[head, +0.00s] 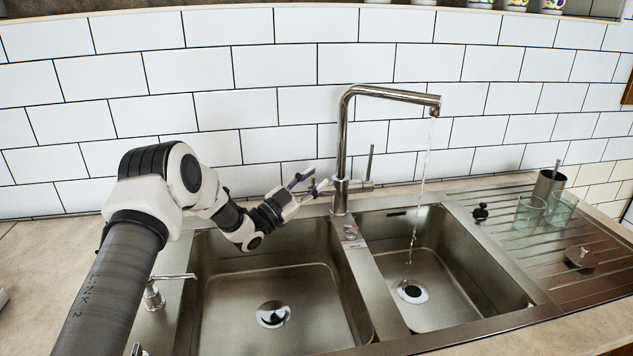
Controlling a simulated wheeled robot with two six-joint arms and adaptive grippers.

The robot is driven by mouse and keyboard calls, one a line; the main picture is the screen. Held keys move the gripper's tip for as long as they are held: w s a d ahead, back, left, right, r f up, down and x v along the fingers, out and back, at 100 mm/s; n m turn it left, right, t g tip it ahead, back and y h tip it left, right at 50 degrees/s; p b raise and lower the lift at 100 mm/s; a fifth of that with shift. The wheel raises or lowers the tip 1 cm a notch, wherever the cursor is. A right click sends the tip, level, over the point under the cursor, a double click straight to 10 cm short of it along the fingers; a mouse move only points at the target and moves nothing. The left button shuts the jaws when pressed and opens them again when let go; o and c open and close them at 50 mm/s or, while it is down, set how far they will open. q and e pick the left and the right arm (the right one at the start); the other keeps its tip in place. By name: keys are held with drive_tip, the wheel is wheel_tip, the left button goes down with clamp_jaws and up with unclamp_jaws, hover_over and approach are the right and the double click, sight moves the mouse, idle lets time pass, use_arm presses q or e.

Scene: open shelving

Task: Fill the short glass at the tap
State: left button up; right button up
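The tap (343,130) stands behind the sink, its spout reaching right over the right basin. A thin stream of water (421,180) runs from it into that basin. Two clear glasses stand close together on the drainboard at right: a front-left glass (529,214) and a back-right glass (562,207). I cannot tell for sure which is the short one. No glass is under the stream. My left gripper (321,178) is open and empty, just left of the tap's base and lever (369,165), above the left basin's back edge. My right gripper is out of view.
The left basin (320,300) and right basin (455,285) hold no objects. The drainboard (530,265) also bears a metal cup (547,184) with something upright in it, a dark knob-like item (481,212) and a round metal stopper (580,258). A soap dispenser (153,296) stands at left.

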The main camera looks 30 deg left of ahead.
use_arm(q)
drive_tip(key=v, duration=1.2)
